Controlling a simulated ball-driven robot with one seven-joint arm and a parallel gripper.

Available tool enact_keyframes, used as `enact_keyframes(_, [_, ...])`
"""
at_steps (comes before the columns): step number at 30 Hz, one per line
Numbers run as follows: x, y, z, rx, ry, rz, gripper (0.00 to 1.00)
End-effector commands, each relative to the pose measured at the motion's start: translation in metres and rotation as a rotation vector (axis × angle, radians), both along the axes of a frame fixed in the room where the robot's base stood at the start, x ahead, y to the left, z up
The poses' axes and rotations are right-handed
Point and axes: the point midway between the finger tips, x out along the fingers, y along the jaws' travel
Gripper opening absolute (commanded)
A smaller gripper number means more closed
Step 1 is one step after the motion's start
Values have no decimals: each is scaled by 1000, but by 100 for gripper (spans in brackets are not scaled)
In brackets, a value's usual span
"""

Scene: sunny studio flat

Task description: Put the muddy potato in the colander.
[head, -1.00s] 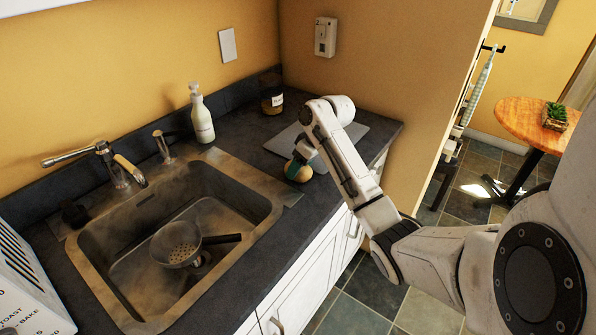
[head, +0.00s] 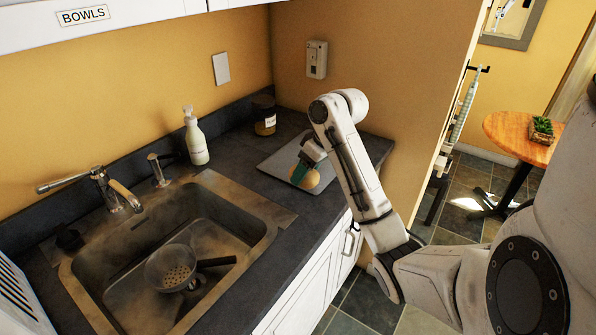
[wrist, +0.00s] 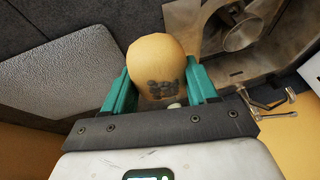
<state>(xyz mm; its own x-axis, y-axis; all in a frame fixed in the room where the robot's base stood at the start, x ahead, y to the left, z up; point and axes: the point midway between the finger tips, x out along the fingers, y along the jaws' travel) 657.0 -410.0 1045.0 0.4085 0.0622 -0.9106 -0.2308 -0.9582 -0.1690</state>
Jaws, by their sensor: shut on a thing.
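The muddy potato (wrist: 160,62) is yellow-tan with a dark muddy patch, seen close up in the wrist view. My gripper (wrist: 160,90) is shut on it, a green finger on each side. In the head view the potato (head: 311,180) hangs from my gripper (head: 305,168) over or near the grey board, partly hidden by the fingers; its exact height is hard to tell. The colander (head: 158,262) is a metal bowl with a perforated bottom and a dark handle, standing in the sink and empty. It also shows in the wrist view (wrist: 240,38).
The steel sink (head: 78,285) is set in the dark counter, left of my gripper. The tap (head: 108,190) and a white soap bottle (head: 196,140) stand behind it. A jar (head: 264,118) is at the back corner. A grey board (head: 268,165) lies on the counter.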

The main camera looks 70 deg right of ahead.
Motion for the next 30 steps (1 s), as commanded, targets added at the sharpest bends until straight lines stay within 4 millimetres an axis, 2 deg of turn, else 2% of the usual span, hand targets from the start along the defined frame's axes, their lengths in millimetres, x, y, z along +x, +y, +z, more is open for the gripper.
enact_keyframes(1, [-9,3,9,1,1,-4,17])
enact_keyframes(4, [-23,12,17,1,-1,-4,17])
enact_keyframes(9, [-46,24,27,1,0,-4,17])
enact_keyframes(15, [-64,35,34,1,-1,-2,17])
enact_keyframes(21, [-74,41,38,1,0,-2,17])
enact_keyframes(30, [-77,44,38,1,0,0,17])
